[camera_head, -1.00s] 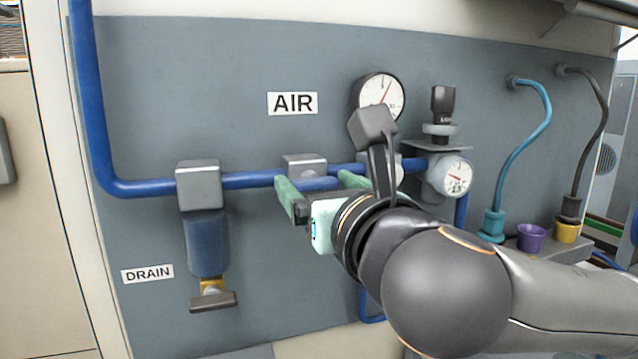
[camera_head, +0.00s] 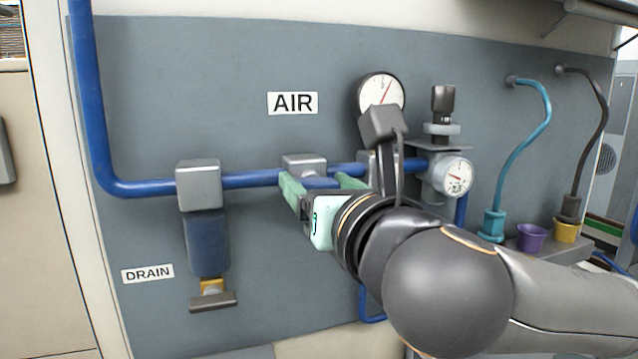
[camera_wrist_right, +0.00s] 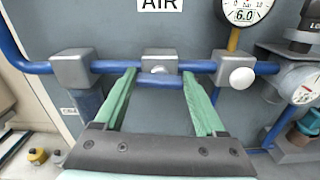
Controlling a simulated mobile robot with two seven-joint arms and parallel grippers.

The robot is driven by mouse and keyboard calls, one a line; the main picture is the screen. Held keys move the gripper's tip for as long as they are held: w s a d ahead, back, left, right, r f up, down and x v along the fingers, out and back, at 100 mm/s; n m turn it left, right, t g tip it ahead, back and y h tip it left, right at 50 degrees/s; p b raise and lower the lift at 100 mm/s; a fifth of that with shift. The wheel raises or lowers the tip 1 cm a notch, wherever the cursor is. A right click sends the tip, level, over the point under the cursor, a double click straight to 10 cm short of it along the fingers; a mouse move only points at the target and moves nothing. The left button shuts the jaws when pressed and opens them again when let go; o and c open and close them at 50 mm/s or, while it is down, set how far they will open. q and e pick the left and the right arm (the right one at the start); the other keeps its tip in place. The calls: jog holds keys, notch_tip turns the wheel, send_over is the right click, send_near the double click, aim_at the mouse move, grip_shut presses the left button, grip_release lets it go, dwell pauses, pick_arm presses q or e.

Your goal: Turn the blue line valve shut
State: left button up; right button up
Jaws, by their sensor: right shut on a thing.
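The blue line valve has a grey block body (camera_head: 304,164) on the blue pipe under the AIR sign. It also shows in the right wrist view (camera_wrist_right: 160,60). Its blue handle (camera_wrist_right: 158,82) lies level, roughly along the pipe, just in front of and below the block. My right gripper (camera_head: 320,181) is shut on the handle, with one green finger at each end. In the right wrist view the green fingertips (camera_wrist_right: 158,76) frame the handle's length. My left gripper is not in view.
A grey filter block (camera_head: 198,186) with a blue bowl and DRAIN sign stands left on the pipe. A round gauge (camera_head: 381,95) and a regulator with a second gauge (camera_head: 452,176) are close on the right. Open panel lies below the valve.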

jog(key=m, duration=0.8)
jog(key=shift+d+f+m, duration=0.1)
jog(key=shift+m, duration=0.3)
jog(key=m, duration=0.4)
jog(key=shift+d+f+m, duration=0.1)
jog(key=shift+m, duration=1.9)
jog(key=o, duration=1.3)
